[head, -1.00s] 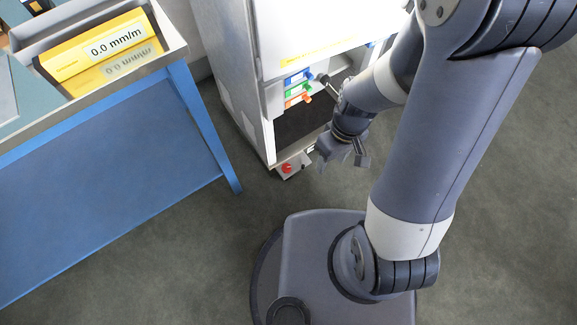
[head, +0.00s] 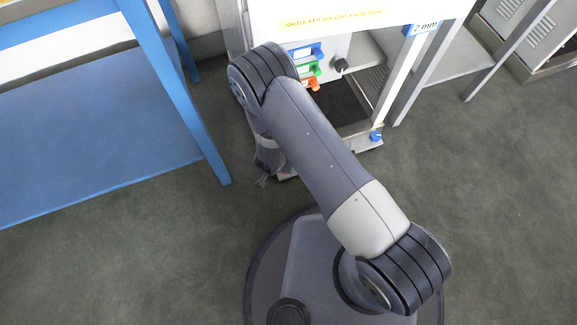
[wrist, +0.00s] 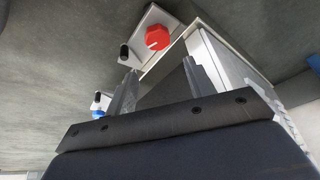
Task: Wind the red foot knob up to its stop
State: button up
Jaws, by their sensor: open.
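The red foot knob (wrist: 157,37) shows in the wrist view, on a pale bracket at the corner of the dispenser frame. It lies ahead of my gripper (wrist: 160,68), whose two fingers stand apart with nothing between them. The knob appears beyond the fingertips, not touched by them. In the head view my arm hides the red knob. My gripper (head: 264,174) shows only partly there, low beside the frame's left front corner.
A blue knob (head: 375,136) sits at the frame's right front foot. Coloured levers (head: 310,69) and a black knob (head: 340,65) are inside the frame. A blue table (head: 90,130) stands to the left. Open floor lies between table and base.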

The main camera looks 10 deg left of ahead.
jog(key=b+x, duration=0.4)
jog(key=x, duration=0.7)
jog(key=shift+d+f, duration=0.1)
jog(key=shift+f, duration=0.1)
jog(key=shift+c, duration=0.2)
jog(key=c, duration=0.7)
